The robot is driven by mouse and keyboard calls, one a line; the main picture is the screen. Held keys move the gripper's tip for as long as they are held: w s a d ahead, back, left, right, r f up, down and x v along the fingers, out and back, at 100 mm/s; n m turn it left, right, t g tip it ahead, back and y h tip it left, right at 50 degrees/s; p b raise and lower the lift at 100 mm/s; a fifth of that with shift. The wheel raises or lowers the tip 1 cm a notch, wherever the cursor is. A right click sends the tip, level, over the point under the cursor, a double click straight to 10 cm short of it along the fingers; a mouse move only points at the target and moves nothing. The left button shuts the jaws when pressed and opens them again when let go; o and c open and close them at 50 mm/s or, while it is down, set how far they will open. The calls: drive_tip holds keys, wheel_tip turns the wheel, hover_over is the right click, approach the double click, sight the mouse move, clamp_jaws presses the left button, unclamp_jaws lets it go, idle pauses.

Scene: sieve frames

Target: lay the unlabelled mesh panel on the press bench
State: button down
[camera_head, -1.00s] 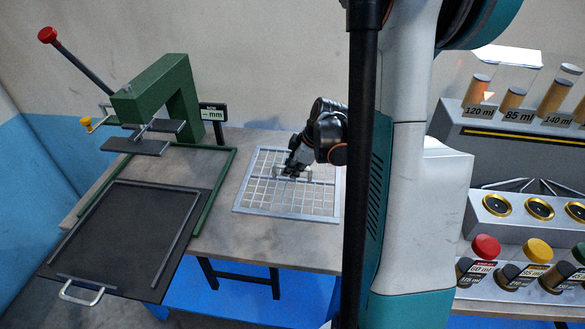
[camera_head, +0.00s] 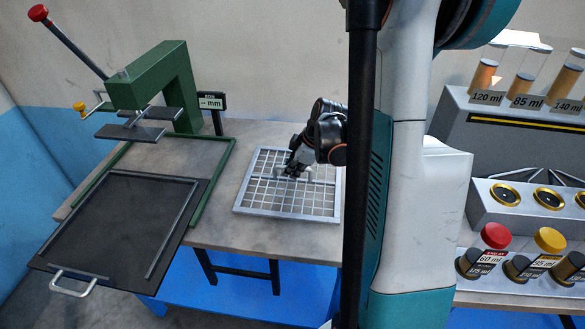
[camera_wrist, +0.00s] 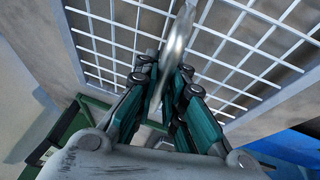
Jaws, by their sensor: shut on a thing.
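The mesh panel (camera_head: 287,216) is a pale metal frame with a square wire grid and a raised handle, with no label visible on it. It appears over the right part of the grey press bench (camera_head: 220,216), but I cannot tell how large any gap below it is. My gripper (camera_head: 290,171) is at the panel's handle. In the wrist view, my gripper (camera_wrist: 163,85) is shut on the curved silver handle (camera_wrist: 181,40), with the grid beyond. My arm hides what lies just right of the panel.
A green press (camera_head: 150,80) with a red-knobbed lever stands at the back left, beside a small display (camera_head: 211,102). A green rail frame (camera_head: 214,186) and a dark tray (camera_head: 120,228) lie left, the tray overhanging the front. A dispenser rack (camera_head: 500,135) stands right.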

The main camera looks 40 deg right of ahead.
drive_tip(key=shift+f, duration=0.45)
drive_tip(key=c, duration=1.6)
unclamp_jaws()
drive_tip(key=shift+r, duration=0.1)
drive_tip(key=v, duration=1.2)
